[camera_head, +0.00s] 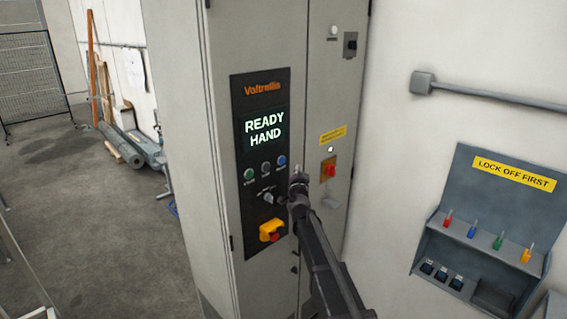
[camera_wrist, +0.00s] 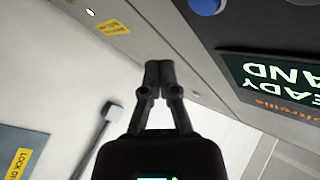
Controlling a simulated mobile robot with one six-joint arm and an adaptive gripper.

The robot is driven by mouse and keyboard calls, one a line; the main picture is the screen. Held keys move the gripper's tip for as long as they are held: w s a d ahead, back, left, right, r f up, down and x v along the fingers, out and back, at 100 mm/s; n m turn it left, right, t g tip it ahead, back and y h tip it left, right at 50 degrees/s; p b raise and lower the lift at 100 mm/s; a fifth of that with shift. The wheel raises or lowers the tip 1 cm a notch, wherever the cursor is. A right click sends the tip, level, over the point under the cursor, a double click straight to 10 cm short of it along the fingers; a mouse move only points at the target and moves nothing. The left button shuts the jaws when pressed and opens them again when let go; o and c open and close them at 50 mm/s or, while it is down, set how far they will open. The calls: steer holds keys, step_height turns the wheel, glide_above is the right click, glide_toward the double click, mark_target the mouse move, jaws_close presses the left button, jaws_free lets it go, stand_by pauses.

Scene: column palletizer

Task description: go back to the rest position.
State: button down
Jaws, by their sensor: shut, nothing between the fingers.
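My gripper (camera_head: 298,172) is in front of the grey control cabinet (camera_head: 187,150), just right of its black panel. In the wrist view my gripper (camera_wrist: 158,66) has its two fingertips together with nothing between them. The wrist view is upside down relative to the cabinet. The panel's screen (camera_head: 264,128) reads "READY HAND". Below it are a green, a grey and a blue button (camera_head: 281,161), a selector knob (camera_head: 266,194) and a yellow block with a red button (camera_head: 271,231). I cannot tell whether the fingertips touch the cabinet.
A blue-grey "LOCK OFF FIRST" station (camera_head: 490,215) and a conduit (camera_head: 500,102) are on the right wall. The floor (camera_head: 90,230) on the left is open.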

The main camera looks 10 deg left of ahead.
steer(key=shift+f, duration=0.1)
stand_by(0.5)
steer(key=s+d+f+n+g+y+b, duration=0.1)
steer(key=s+d+f+n+g+b, duration=0.35)
steer(key=s+f, duration=0.6)
steer(key=s+d+f+n+g+y+b, duration=0.3)
steer(key=s+d+f+g, duration=0.35)
steer(key=f, duration=0.65)
steer(key=s+d+f+g+h+b, duration=0.2)
steer(key=s+d+f, duration=0.2)
steer(key=s, duration=0.3)
steer(key=s+d+f+m+g+h+b, duration=0.1)
steer(key=s+d+f+g+h+b, duration=0.1)
steer(key=s+d, duration=0.4)
steer(key=s+d+f+g+h+b, duration=0.2)
steer(key=s+d+f+g+b, duration=0.1)
steer(key=s, duration=0.7)
step_height(320, 180, down, 3)
steer(key=shift+d+f+g, duration=0.1)
steer(key=shift+d+g, duration=0.6)
steer(key=shift+d, duration=0.45)
steer(key=shift+m, duration=0.25)
